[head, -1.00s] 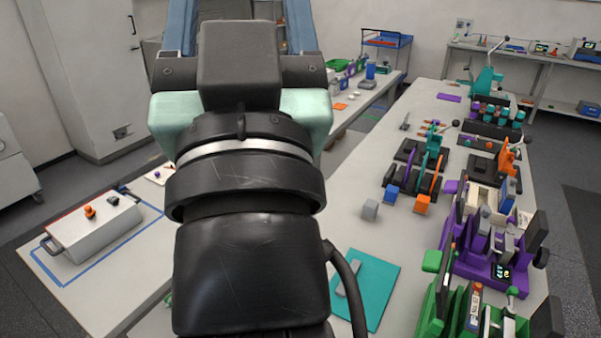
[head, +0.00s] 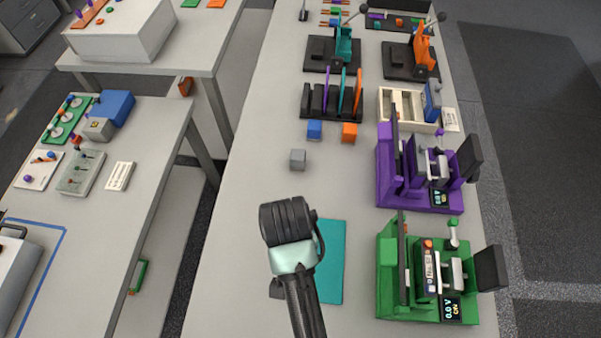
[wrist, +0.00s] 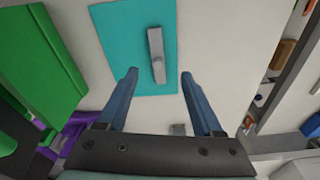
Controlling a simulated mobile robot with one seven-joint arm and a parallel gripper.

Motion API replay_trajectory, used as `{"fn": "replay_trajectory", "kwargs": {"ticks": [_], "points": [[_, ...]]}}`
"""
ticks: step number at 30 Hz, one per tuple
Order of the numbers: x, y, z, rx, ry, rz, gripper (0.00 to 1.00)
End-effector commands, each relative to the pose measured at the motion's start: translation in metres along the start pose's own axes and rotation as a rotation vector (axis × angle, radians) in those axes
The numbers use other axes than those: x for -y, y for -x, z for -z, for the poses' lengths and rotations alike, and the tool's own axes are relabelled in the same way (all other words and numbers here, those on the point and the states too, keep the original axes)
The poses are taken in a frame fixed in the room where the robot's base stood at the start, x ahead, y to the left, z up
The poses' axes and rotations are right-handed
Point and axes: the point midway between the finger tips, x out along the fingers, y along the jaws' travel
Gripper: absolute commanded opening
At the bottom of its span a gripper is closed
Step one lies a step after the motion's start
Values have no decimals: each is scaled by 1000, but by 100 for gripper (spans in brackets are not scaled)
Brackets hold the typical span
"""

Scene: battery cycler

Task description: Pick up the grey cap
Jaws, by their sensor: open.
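A small grey cube (head: 297,159), which I take to be the grey cap, sits on the bench beyond my arm, left of the teal mat's far edge. In the wrist view a small grey block (wrist: 179,129), apparently this one, shows low between the fingers, partly hidden by the gripper's base. My gripper (wrist: 158,76) is open and empty above the bench. Past its fingertips a light grey bar (wrist: 155,43) lies on the teal mat (wrist: 110,40). In the head view my arm covers part of the mat (head: 331,262), and the fingers cannot be made out.
A blue block (head: 314,130) and an orange block (head: 349,132) stand beyond the grey cube, before a slotted black rack (head: 318,102). Purple (head: 400,194) and green (head: 396,300) cycler stations line the right side. The bench left of the cube is clear.

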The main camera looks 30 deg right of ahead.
Motion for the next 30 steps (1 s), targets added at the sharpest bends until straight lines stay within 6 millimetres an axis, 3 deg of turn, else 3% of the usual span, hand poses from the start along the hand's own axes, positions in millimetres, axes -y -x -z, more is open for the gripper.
{"fn": "replay_trajectory", "kwargs": {"ticks": [3,11,21,30], "points": [[0,-19,0,0,0,0,68],[0,-36,3,-2,1,2,68],[-3,-76,11,-2,1,2,68],[-3,-84,11,-5,2,4,68]]}}
